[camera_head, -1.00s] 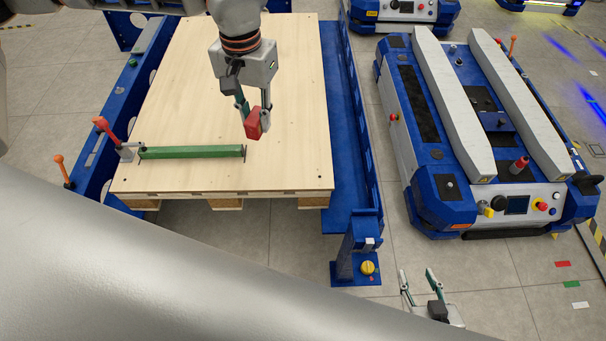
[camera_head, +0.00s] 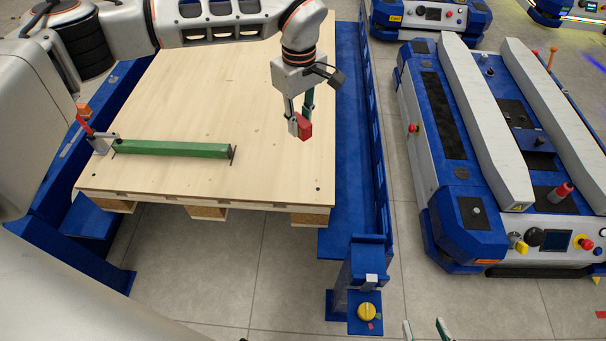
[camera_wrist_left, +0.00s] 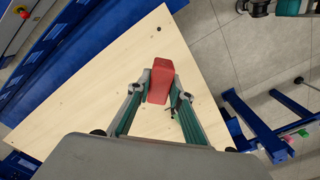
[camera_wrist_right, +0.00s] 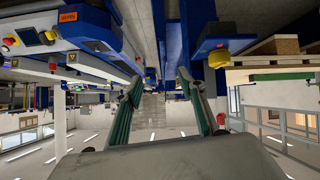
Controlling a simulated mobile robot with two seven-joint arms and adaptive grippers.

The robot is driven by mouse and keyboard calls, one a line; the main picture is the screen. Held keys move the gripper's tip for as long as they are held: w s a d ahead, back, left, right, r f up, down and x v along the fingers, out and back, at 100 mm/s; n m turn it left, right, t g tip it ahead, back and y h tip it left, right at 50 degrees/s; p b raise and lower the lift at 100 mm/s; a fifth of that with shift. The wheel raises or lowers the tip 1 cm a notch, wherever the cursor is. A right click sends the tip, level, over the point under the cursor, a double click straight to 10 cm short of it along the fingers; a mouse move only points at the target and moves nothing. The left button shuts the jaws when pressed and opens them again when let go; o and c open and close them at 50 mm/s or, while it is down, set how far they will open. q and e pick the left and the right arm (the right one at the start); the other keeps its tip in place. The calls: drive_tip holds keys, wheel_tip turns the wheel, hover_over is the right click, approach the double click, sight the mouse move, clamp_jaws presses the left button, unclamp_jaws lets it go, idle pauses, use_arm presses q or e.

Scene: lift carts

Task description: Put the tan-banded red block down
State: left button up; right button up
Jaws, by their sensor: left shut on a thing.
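The red block (camera_head: 304,126) is gripped between the fingertips of my left gripper (camera_head: 299,118). It appears held above the pale wooden board (camera_head: 210,185), towards the board's right edge. In the left wrist view the block (camera_wrist_left: 160,82) sits tilted between the two fingertips, with the board (camera_wrist_left: 95,85) below it. I cannot make out a tan band on it. My right gripper (camera_head: 425,331) is only partly in the head view, at the bottom edge. In the right wrist view its fingers (camera_wrist_right: 160,85) stand apart with nothing between them.
A green bar (camera_head: 172,148) lies along the board's left front, beside a red-handled clamp (camera_head: 98,138). A blue frame (camera_head: 352,150) flanks the board, with a post bearing a yellow knob (camera_head: 366,312). A blue and white lift cart (camera_head: 460,215) stands to the right. Much of the board is bare.

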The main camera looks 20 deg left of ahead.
use_arm(q)
wheel_tip(320, 180, down, 14)
drive_tip(key=b, duration=0.3)
drive_tip(key=shift+s+f+b, duration=0.1)
drive_tip(key=shift+f+b, duration=0.1)
drive_tip(key=shift+b, duration=0.2)
wheel_tip(320, 180, down, 5)
drive_tip(key=shift+s+r+b, duration=0.1)
drive_tip(key=shift+r+b, duration=0.1)
drive_tip(key=shift+b, duration=0.5)
drive_tip(key=shift+f, duration=0.15)
clamp_jaws()
drive_tip(key=shift+w, duration=0.2)
drive_tip(key=shift+f, duration=0.1)
drive_tip(key=o, duration=1)
unclamp_jaws()
use_arm(e)
drive_tip(key=shift+m+t+y, duration=0.6)
drive_tip(key=shift+m+y, duration=0.1)
drive_tip(key=a+r, duration=0.1)
drive_tip(key=w+a+r, duration=0.1)
drive_tip(key=a, duration=0.1)
drive_tip(key=w+a+r, duration=0.1)
drive_tip(key=shift+a, duration=0.3)
